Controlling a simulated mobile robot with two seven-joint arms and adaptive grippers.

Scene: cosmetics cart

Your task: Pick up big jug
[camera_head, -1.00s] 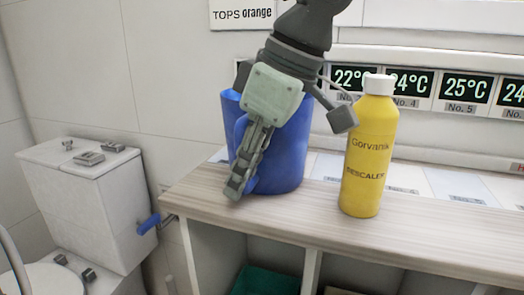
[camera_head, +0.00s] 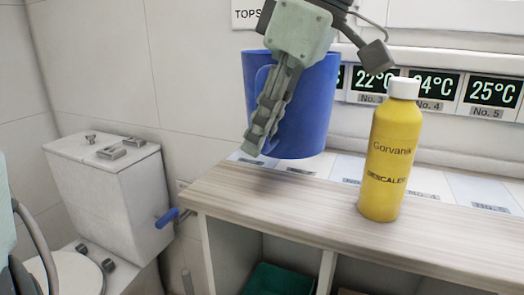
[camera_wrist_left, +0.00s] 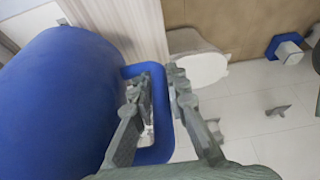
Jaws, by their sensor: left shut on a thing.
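The big blue jug (camera_head: 312,112) hangs upright just above the wooden counter, with a gap and a shadow under its base. My left gripper (camera_head: 259,138) is at the jug's left front side, shut on its handle, its fingers pointing down. In the left wrist view the jug's body (camera_wrist_left: 62,105) fills the left side. One finger of the gripper (camera_wrist_left: 160,80) passes inside the handle loop (camera_wrist_left: 158,153) and the other lies outside it. The gripper hides part of the jug. My right gripper is not in view.
A yellow descaler bottle (camera_head: 388,160) with a white cap stands on the counter (camera_head: 300,205), right of the jug and apart from it. Temperature displays (camera_head: 435,88) line the wall behind. A toilet (camera_head: 105,200) is at the left. The counter below the jug is clear.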

